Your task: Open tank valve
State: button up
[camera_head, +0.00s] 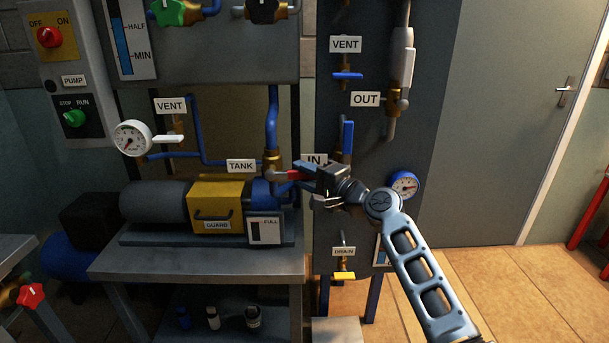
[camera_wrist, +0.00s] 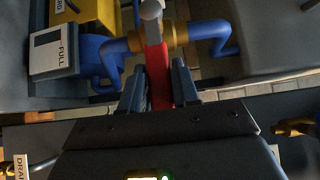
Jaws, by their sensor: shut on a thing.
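The tank valve (camera_head: 273,164) is a brass body on the blue pipe, beside the white TANK label (camera_head: 241,166). Its red lever handle (camera_head: 298,174) points right, toward my gripper. In the wrist view the red handle (camera_wrist: 157,72) runs from the brass valve body (camera_wrist: 172,36) down between my fingers. My gripper (camera_head: 312,171) is shut on the red handle; its two fingers (camera_wrist: 158,85) lie on either side of it. The handle's end is hidden by my gripper.
The IN label (camera_head: 314,160) and a blue upright lever (camera_head: 347,136) are close behind my gripper. The pump with its yellow guard (camera_head: 216,203) sits left on the metal bench (camera_head: 200,262). A blue gauge (camera_head: 404,185) is to the right. Open floor lies at right.

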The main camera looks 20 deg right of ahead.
grip_shut()
jog(key=shift+r+p, duration=0.15)
jog(key=shift+p, duration=0.2)
